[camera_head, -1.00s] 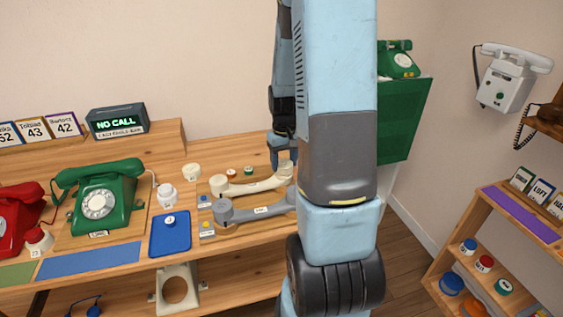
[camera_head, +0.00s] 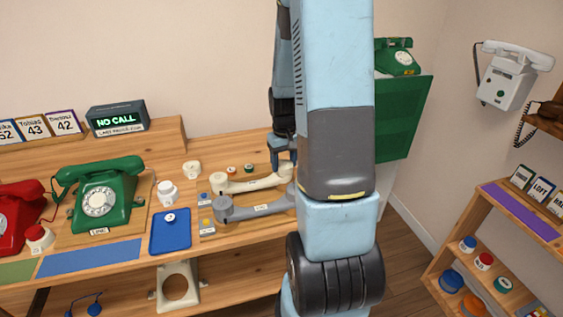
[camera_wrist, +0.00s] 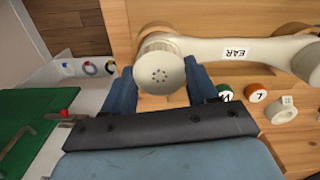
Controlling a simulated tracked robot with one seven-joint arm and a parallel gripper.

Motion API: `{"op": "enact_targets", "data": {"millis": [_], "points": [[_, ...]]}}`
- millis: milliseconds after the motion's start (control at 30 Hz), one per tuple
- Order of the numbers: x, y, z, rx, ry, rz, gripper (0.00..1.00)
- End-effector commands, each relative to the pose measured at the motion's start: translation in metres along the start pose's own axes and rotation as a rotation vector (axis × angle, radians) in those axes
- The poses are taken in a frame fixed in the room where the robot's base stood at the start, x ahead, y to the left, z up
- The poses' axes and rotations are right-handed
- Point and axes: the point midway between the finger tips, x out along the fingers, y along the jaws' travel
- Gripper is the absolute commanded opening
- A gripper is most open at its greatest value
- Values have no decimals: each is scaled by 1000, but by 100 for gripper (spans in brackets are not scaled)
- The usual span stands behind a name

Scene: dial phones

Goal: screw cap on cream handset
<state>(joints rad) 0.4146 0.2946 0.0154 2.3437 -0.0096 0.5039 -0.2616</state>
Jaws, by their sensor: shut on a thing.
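The cream handset (camera_head: 240,186) lies on the wooden bench top, with an "EAR" label on its grip in the wrist view (camera_wrist: 264,50). My gripper (camera_head: 283,165) points down at that end. In the wrist view my gripper (camera_wrist: 160,85) has one blue finger on each side of the cap, shut on it. The cap sits at the handset's end; how tightly it is seated cannot be told.
A grey handset (camera_head: 255,209) lies just in front of the cream one. Small green and orange caps (camera_wrist: 256,92) and a white ring (camera_wrist: 283,110) lie close by. A blue mat (camera_head: 170,233), a white jar (camera_head: 167,193) and a green phone (camera_head: 100,200) stand to the left.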

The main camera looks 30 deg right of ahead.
Motion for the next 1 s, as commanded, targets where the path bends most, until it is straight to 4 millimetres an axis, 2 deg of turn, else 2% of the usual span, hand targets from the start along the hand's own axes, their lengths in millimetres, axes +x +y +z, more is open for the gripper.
{"op": "enact_targets", "data": {"millis": [33,333,667,867,1000], "points": [[0,0,0,0,0,0,59],[0,0,0,0,0,0,88],[-4,0,0,0,1,0,88],[-27,0,-2,0,5,2,88],[-53,0,-2,0,6,2,88]]}}
